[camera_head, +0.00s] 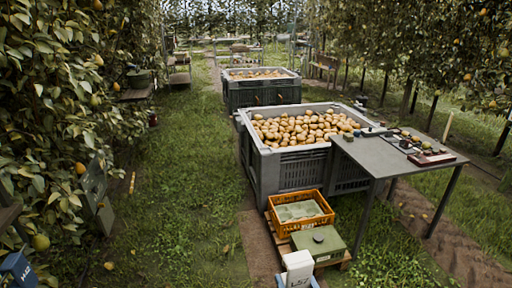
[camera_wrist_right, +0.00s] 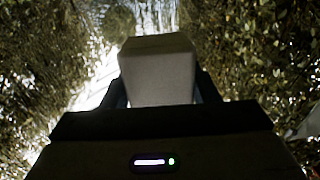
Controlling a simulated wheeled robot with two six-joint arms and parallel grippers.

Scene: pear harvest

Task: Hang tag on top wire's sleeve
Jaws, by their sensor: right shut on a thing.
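In the right wrist view, my right gripper (camera_wrist_right: 160,84) has a dark finger on each side of a pale grey, flat-faced thing (camera_wrist_right: 158,62) and is shut on it. It fills the middle of that view. My left gripper is not in view. I cannot make out the top wire or its sleeve in either view; foliage and distance hide such thin parts.
Leafy pear rows (camera_head: 50,100) line both sides of the grass lane (camera_head: 185,190). A grey bin of pears (camera_head: 290,170) stands mid-lane, with another bin (camera_head: 262,97) behind. A grey table (camera_head: 385,158) stands right, an orange crate (camera_head: 323,219) and green box (camera_head: 320,243) in front.

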